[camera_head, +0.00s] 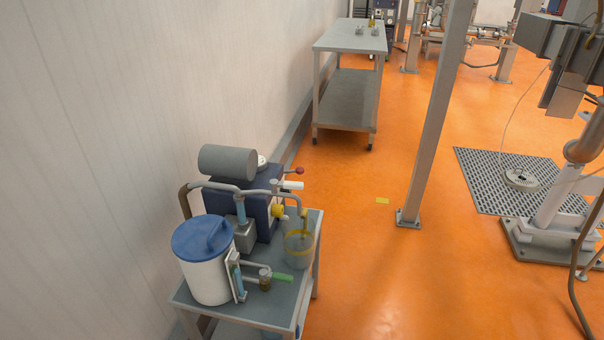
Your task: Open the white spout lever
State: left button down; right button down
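A white lever-like piece (292,185) points right from the pipework at the back of a small machine on a grey metal cart. It is the likeliest white spout lever, but it is too small for me to tell whether it is open or shut. A pipe and spout (302,207) run down beside it, above a clear container with a yellowish rim (299,248). Neither of my grippers is in view, and nothing of mine touches the machine.
The cart (257,310) also bears a white drum with a blue lid (206,275), a blue housing (236,201), a grey cylinder (227,162) and a green handle (282,278). A wall stands left. Orange floor (360,260) is open to the right, up to a post (436,120).

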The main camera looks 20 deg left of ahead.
aim_at(274, 184)
jog(key=k, duration=0.75)
jog(key=k+u, duration=0.2)
jog(key=u, duration=0.15)
jog(key=k+j+u, duration=0.1)
jog(key=u, duration=0.25)
jog(key=k+u, duration=0.1)
jog(key=u, duration=2.55)
jog(key=k+l+u, duration=0.15)
jog(key=l, duration=0.15)
jog(key=k+l+u, duration=0.15)
jog(key=l, duration=0.15)
jog(key=k+l, duration=0.15)
jog(key=l, duration=0.2)
jog(key=k+l, duration=0.15)
jog(key=l, duration=0.25)
jog(key=k+l, duration=0.15)
jog(key=l, duration=0.2)
jog(key=k+l, duration=0.15)
jog(key=l, duration=0.25)
jog(key=k+l, duration=0.15)
jog(key=l, duration=0.2)
jog(key=k+l, duration=0.15)
jog(key=l, duration=0.25)
